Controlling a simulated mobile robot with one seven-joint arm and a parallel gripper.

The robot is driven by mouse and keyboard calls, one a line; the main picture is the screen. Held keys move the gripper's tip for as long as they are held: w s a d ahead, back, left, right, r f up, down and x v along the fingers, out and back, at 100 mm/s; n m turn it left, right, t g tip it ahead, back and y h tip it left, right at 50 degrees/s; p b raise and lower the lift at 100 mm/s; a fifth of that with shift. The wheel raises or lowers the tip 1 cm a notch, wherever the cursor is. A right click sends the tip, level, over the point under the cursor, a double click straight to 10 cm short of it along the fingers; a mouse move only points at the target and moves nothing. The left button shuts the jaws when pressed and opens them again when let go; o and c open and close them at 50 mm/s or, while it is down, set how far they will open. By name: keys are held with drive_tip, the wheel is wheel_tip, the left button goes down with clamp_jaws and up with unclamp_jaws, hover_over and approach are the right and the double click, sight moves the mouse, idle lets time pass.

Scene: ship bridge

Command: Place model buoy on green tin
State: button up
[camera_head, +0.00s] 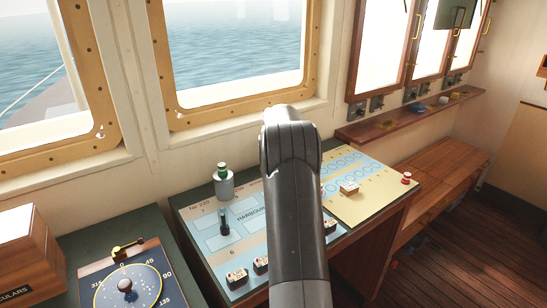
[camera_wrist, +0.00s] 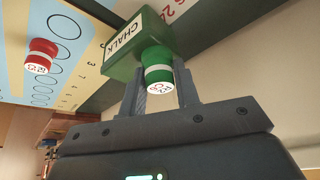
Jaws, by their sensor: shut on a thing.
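In the wrist view, my gripper (camera_wrist: 161,92) is shut on a small green model buoy (camera_wrist: 155,55) with a white band and a white, red-lettered end facing the camera. The green tin (camera_wrist: 119,62), a box with a white CHALK label, is right behind the buoy and partly hidden by it. The buoy overlaps the tin in this view; I cannot tell whether they touch. In the head view my arm hides the gripper, the held buoy and the tin.
A grey cylinder with a green top (camera_head: 224,186) and a dark green peg (camera_head: 224,222) are left of my arm. A wooden box (camera_head: 30,250) stands at far left.

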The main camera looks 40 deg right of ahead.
drive_tip(key=o, duration=0.9)
drive_tip(key=shift+f, duration=0.1)
drive_tip(key=shift+o, duration=0.2)
drive_tip(key=v, duration=1.2)
drive_tip(key=s+a+r+n, duration=0.1)
drive_tip(key=s+a+r, duration=0.2)
drive_tip(key=s+a, duration=0.35)
drive_tip(key=s+a+r+n+y, duration=0.1)
drive_tip(key=s+a+r, duration=0.25)
drive_tip(key=a, duration=0.65)
drive_tip(key=s+a+r+n, duration=0.1)
drive_tip(key=s+a+r, duration=0.2)
drive_tip(key=s+a, duration=0.4)
drive_tip(key=s+a+f+n, duration=0.1)
drive_tip(key=s+a+f, duration=0.1)
drive_tip(key=s+a, duration=0.2)
drive_tip(key=s+a+f+n+t+y, duration=0.1)
drive_tip(key=s+a+f, duration=0.2)
drive_tip(key=s, duration=0.7)
drive_tip(key=s+a+f+n, duration=0.1)
drive_tip(key=s+a+f, duration=0.2)
drive_tip(key=s+a, duration=0.4)
drive_tip(key=shift+s, duration=0.1)
